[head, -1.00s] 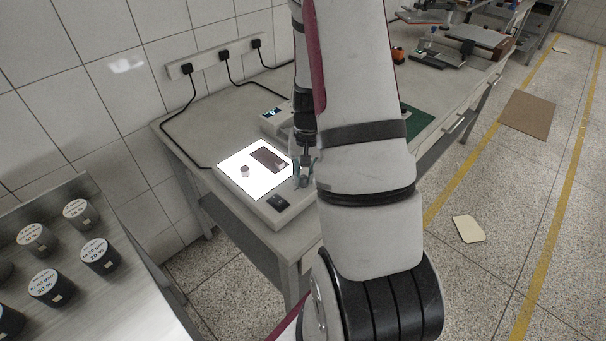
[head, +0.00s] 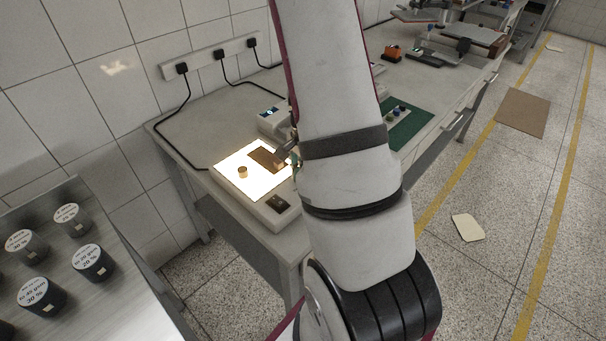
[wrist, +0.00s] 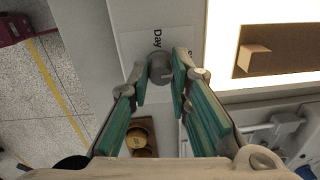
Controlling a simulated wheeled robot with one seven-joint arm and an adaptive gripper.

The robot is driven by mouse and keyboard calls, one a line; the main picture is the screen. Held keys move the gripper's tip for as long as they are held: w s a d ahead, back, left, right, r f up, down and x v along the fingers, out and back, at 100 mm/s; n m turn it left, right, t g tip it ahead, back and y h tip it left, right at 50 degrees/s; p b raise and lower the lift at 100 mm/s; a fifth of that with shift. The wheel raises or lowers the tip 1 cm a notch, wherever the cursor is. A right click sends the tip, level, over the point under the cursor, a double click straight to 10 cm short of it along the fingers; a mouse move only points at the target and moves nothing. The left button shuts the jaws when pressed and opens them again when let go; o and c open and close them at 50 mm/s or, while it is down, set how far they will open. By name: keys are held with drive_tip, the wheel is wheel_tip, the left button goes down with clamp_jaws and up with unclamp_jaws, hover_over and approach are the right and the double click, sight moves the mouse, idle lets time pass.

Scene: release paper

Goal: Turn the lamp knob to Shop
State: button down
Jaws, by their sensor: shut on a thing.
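The lamp knob (wrist: 160,70) is a small grey cylinder on a white label plate (wrist: 133,44). The label reads "Day" beside the knob; another word is partly hidden by a finger. My gripper (wrist: 160,80) is shut on the knob, one teal-padded finger on each side.
On the panel lie a brown plate (head: 267,158) and a small cylinder (head: 243,172). A rocker switch (head: 278,204) is at the box's front corner. A green mat (head: 408,128) lies right of my arm. Dark labelled jars (head: 93,262) stand at left.

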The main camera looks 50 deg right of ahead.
drive_tip(key=shift+w+m, duration=0.1)
drive_tip(key=shift+m, duration=0.4)
drive_tip(key=c, duration=1.5)
unclamp_jaws()
drive_tip(key=shift+o, duration=0.2)
drive_tip(key=shift+r, duration=0.1)
wheel_tip(320, 180, up, 12)
drive_tip(key=shift+s, duration=0.3)
